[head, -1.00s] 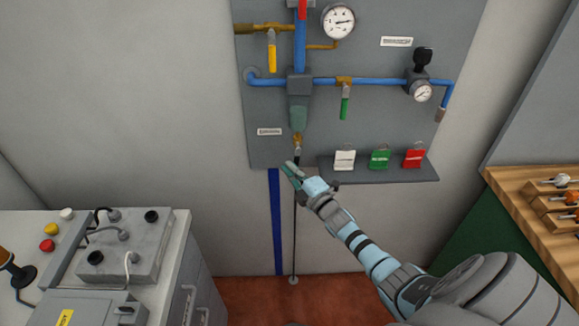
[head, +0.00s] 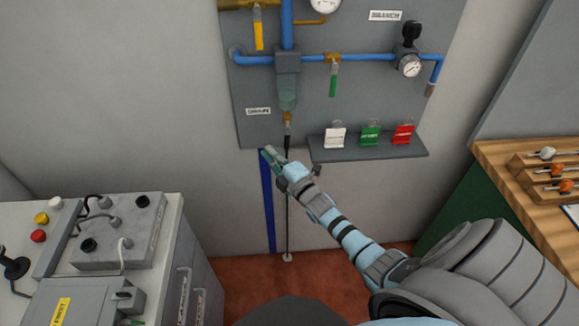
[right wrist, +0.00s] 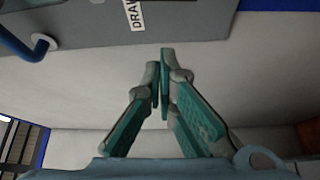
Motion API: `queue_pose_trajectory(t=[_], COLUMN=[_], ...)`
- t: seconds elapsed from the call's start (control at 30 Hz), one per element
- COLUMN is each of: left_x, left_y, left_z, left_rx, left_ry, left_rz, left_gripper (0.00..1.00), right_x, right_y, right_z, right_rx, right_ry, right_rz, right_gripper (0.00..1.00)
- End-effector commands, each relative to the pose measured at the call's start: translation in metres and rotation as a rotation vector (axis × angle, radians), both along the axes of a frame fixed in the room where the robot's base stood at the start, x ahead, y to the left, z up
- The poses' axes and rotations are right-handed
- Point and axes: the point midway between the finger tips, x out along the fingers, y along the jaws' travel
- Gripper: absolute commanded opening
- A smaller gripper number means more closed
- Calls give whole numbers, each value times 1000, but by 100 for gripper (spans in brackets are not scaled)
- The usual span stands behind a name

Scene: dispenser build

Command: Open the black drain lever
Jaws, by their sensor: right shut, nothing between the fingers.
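The black drain lever (head: 287,141) hangs straight down from a small brass valve (head: 287,118) below the grey-green filter bowl on the wall panel. My right gripper (head: 268,154) is just below and left of the lever in the head view, apart from it in the picture. Its teal fingers are shut with nothing between them. The shut fingers also show in the right wrist view (right wrist: 161,60), with pale wall behind them. The lever cannot be made out in that view. My left gripper is not in view.
A panel label (head: 258,111) is left of the valve. A shelf (head: 370,152) with white, green and red tags juts out to the right. A thin dark line runs down to the floor beside a blue strip (head: 268,205). Yellow and green levers hang above.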

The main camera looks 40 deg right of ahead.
Motion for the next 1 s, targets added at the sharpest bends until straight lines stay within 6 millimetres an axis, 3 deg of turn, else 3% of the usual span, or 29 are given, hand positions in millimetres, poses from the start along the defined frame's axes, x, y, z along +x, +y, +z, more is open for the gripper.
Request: queue_pose_trajectory(t=[0.2,0.4,1.0], left_x=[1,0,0], left_y=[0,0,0], left_z=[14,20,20], left_rx=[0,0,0], left_ry=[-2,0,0], left_rz=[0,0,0], left_gripper=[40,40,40], right_x=[-52,-78,-83], right_y=[3,3,2], right_z=[0,-1,-3], right_rx=[0,1,2], right_ry=[4,2,0], right_rz=[5,4,2], right_gripper=[0,0,0])
